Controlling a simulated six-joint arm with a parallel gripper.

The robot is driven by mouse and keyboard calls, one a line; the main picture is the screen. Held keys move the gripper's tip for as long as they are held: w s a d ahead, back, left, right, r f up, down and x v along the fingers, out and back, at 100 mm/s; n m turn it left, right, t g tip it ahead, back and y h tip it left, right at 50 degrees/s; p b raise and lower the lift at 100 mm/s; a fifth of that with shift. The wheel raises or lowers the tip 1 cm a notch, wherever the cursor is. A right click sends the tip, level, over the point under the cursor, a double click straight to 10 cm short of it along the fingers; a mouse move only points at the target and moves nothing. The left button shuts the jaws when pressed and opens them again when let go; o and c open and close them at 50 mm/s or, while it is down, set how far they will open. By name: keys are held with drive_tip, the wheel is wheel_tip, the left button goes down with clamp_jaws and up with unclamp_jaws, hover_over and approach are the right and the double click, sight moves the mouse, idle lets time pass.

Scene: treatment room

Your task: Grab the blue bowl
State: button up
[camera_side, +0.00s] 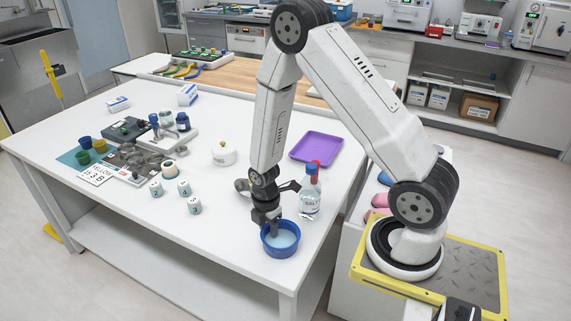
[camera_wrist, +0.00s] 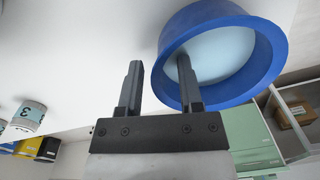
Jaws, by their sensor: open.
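The blue bowl (camera_side: 271,248) stands on the white table near its front corner, with a pale blue inside. My gripper (camera_side: 270,226) points down at the bowl's left and back part in the side view. In the wrist view the blue bowl (camera_wrist: 262,75) is at the upper right. My gripper (camera_wrist: 158,75) is open there, with one finger over the inside of the bowl and the other outside, left of the rim. The near-left wall of the bowl lies between the fingers. I cannot tell if either finger touches it.
A purple tray (camera_side: 316,148) lies further back. Several numbered white jars (camera_side: 184,187) stand to the left. The table between jars and bowl is clear.

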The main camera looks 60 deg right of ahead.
idle(0.4)
clamp_jaws()
drive_tip(key=shift+r, duration=0.1)
drive_tip(key=shift+r, duration=4.9)
